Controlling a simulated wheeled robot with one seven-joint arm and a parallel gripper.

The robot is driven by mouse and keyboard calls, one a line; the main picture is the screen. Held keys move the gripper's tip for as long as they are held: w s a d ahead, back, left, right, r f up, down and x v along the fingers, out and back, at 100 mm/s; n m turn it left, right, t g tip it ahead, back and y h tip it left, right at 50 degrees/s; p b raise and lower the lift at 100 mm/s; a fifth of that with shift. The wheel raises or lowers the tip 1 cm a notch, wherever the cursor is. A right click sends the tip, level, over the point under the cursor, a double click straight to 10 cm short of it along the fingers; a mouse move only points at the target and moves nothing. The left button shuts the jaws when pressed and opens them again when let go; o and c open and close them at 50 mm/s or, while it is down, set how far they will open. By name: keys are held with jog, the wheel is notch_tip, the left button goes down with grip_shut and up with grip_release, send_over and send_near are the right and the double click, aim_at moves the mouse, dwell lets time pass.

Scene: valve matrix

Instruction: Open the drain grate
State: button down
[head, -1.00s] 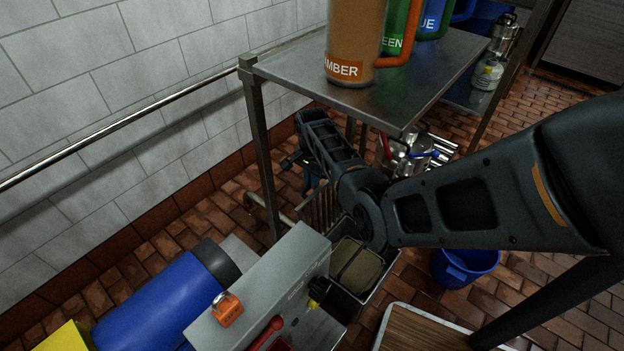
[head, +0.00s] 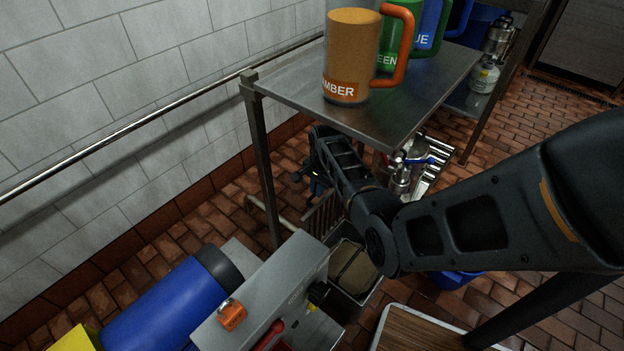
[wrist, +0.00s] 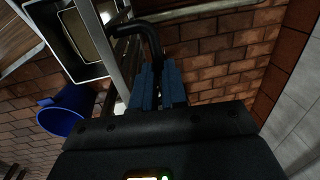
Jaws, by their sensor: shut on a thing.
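The drain grate (head: 322,216) shows as a row of metal slats standing steeply tilted at the far-left edge of an open drain basin (head: 378,284), partly hidden by my arm and the shelf leg. In the wrist view, a grey metal strip (wrist: 113,52) beside the basin (wrist: 104,72) looks like the grate seen nearly edge-on. My gripper (wrist: 158,78) has blue fingers shut on a dark bent handle (wrist: 150,38). The handle's bent end reaches toward the grey strip; I cannot see clearly where it joins. In the head view my gripper (head: 316,187) is small and dark beyond the grate.
A steel shelf (head: 400,112) with an amber mug (head: 352,55) and other mugs overhangs my forearm. A grey box (head: 270,290) with an orange padlock stands in front. A blue bucket (wrist: 62,112) is beside the basin. A wall rail (head: 120,122) runs at left.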

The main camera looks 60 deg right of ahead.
aim_at(328, 195)
jog(key=s, duration=0.1)
jog(key=s+p, duration=0.1)
jog(key=s+a+p, duration=0.1)
jog(key=shift+s+r, duration=0.25)
jog(key=shift+s, duration=0.05)
jog(key=shift+s+a+f, duration=0.1)
jog(key=shift+s+f, duration=0.05)
jog(key=shift+s, duration=0.1)
jog(key=c, duration=1.5)
grip_release()
jog(key=shift+o, duration=0.3)
